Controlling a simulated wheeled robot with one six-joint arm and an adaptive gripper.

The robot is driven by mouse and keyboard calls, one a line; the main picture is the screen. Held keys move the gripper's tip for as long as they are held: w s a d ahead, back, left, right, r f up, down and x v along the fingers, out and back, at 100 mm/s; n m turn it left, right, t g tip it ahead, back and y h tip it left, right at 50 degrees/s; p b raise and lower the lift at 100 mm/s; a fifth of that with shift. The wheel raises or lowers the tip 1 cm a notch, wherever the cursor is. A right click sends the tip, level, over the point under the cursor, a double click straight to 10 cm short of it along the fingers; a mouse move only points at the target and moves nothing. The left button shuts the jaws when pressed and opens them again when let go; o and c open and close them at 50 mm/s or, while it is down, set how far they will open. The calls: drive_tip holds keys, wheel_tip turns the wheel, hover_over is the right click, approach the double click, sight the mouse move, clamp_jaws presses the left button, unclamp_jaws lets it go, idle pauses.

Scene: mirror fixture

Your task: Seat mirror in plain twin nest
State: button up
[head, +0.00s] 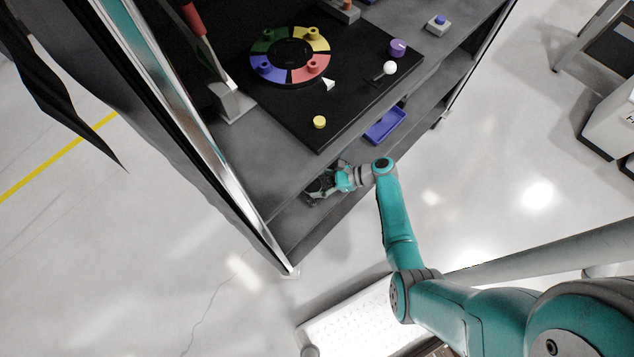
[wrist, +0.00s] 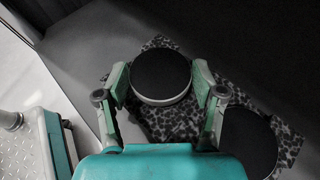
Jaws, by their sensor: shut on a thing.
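My gripper (wrist: 160,78) is shut on a round mirror (wrist: 160,70), its fingers on the left and right sides. The mirror has a dark face and a pale rim. It is over the upper part of a speckled black-and-grey plate (wrist: 185,122); I cannot tell whether it touches the plate. A second dark round shape (wrist: 249,143), perhaps a nest, shows at the plate's lower right, and no mirror is visible in it. What lies under the held mirror is hidden. In the head view my gripper (head: 319,188) is low at the lower shelf, and the mirror is not clear there.
The grey lower shelf (head: 290,235) is bare towards the front left corner. A blue tray (head: 384,126) lies on it farther right. The upper deck with a black board (head: 318,138) overhangs my gripper. In the wrist view deep shadow lies at the upper right.

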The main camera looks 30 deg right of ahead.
drive_tip(key=shift+s+f, duration=0.15)
drive_tip(key=shift+f, duration=0.15)
drive_tip(key=o, duration=1.3)
drive_tip(key=shift+a+f, duration=0.1)
drive_tip(key=shift+r, duration=1.7)
drive_tip(key=shift+o, duration=0.4)
drive_tip(key=shift+r, duration=2)
